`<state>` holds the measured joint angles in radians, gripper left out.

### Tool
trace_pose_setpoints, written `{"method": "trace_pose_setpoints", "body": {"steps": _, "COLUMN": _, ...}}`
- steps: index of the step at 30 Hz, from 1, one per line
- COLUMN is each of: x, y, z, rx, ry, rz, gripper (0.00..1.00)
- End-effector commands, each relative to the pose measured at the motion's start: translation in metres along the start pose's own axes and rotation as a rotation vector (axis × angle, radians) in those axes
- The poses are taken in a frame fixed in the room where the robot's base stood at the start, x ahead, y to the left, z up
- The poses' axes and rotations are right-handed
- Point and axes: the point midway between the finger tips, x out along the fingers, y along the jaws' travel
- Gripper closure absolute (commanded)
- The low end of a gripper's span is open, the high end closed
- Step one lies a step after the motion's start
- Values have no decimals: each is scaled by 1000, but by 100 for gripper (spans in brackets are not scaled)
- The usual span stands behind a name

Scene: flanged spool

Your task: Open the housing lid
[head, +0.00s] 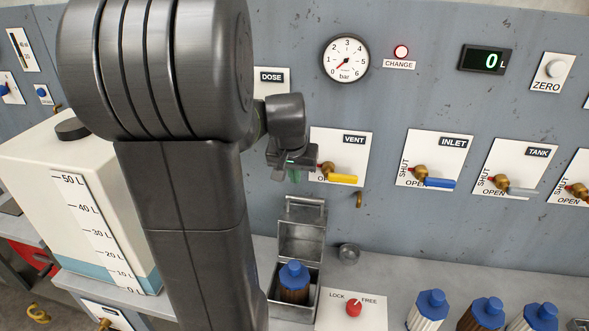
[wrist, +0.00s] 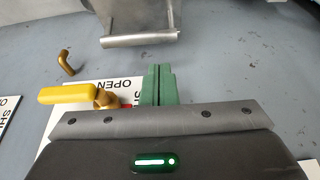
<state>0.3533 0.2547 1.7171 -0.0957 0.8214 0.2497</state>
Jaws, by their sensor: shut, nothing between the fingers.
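The grey metal housing (head: 272,296) stands on the bench with its lid (head: 301,242) swung up at the back, roughly upright. A bar handle (head: 306,203) runs along the lid's top edge. Inside the open housing sits a brown ribbed cartridge with a blue cap (head: 294,273). My gripper (head: 293,176) is above the lid, close to the panel, apart from the handle. In the wrist view its green fingers (wrist: 157,75) are together and empty. The handle bar (wrist: 140,40) shows beyond the fingertips there, with a gap between.
The VENT valve's yellow lever (head: 342,178) is right beside my gripper. A brass spout (head: 359,199) sticks out below it. A lock knob (head: 353,308), a small metal cup (head: 348,254) and several blue-capped cartridges (head: 431,302) are to the right. A white tank (head: 50,170) stands left.

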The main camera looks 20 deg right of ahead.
Motion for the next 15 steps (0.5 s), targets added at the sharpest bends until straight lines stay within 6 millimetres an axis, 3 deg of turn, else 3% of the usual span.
{"method": "trace_pose_setpoints", "body": {"steps": 6, "x": 36, "y": 0, "z": 1, "rx": 0, "ry": -4, "rz": 0, "gripper": 100}}
{"method": "trace_pose_setpoints", "body": {"steps": 15, "x": 57, "y": 0, "z": 0, "rx": 0, "ry": 0, "rz": -2, "gripper": 100}}
